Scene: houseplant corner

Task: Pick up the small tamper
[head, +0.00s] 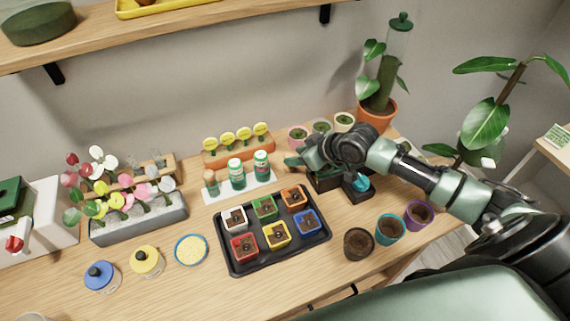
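My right gripper (296,161) reaches in from the right over the back of the table, its fingers pointing left. It is small and partly hidden behind its own wrist, so I cannot tell whether it is open or shut. No tamper can be made out for certain. A small tan and brown upright piece (211,183) stands on a white mat (225,196) beside two green and white bottles (237,174), left of the gripper and apart from it. A teal-topped item (358,183) sits in a black holder (357,195) below my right wrist. My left gripper is out of view.
A black tray (276,259) holds several coloured square pots. Brown, teal and purple round cups (389,230) stand at the right front. A tall potted plant (377,111) is behind my arm. Grey flower planter (138,221) at left; a shelf (190,30) hangs above.

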